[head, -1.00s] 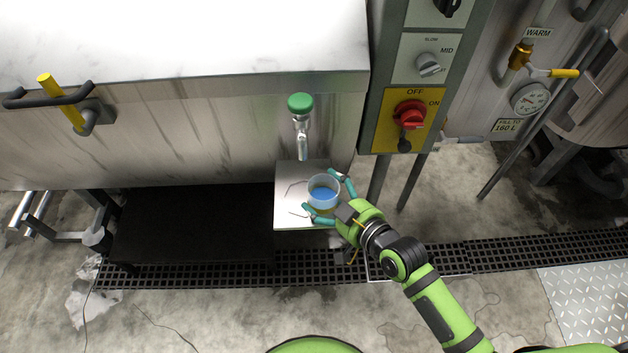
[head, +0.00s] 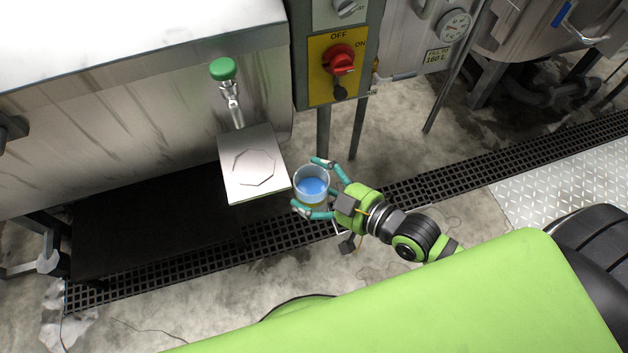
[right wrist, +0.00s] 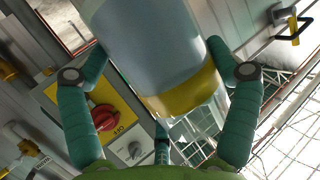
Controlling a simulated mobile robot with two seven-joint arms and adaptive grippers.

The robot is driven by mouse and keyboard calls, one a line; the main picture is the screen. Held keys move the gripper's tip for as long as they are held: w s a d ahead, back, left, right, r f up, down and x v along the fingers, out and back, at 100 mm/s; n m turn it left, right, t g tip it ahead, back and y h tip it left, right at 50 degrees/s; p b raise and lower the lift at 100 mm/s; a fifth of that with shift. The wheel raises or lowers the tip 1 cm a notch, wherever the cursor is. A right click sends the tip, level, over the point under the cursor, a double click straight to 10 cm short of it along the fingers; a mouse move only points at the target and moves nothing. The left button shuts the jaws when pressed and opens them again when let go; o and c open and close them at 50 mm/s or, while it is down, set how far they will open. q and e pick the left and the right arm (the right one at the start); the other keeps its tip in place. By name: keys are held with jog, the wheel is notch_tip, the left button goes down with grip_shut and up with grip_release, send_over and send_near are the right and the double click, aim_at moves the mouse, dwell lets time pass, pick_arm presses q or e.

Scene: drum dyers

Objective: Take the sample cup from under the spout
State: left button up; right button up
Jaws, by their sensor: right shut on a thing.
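The sample cup (head: 312,183) is clear with blue liquid inside and a yellow band low on it. My right gripper (head: 318,189) is shut around it, one finger on each side, and holds it upright off to the right of the small metal shelf (head: 240,190). In the right wrist view the cup (right wrist: 165,60) fills the space between the two teal fingers. The spout (head: 234,108) with its green knob (head: 222,69) sticks out of the steel vat above the shelf, and nothing stands under it. My left gripper is not in view.
A control post with a red switch (head: 340,60) on a yellow plate stands behind the cup, its legs reaching the floor. A black floor grating (head: 410,183) runs below. The shelf's top is bare, with an octagon outline.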

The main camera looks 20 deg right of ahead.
jog(key=shift+r+p, duration=0.3)
jog(key=shift+r, duration=0.05)
jog(key=shift+s, duration=0.1)
jog(key=shift+s, duration=0.5)
jog(key=s+p, duration=0.4)
jog(key=s, duration=1)
jog(key=shift+p, duration=0.3)
dwell(0.4)
jog(key=shift+w, duration=0.15)
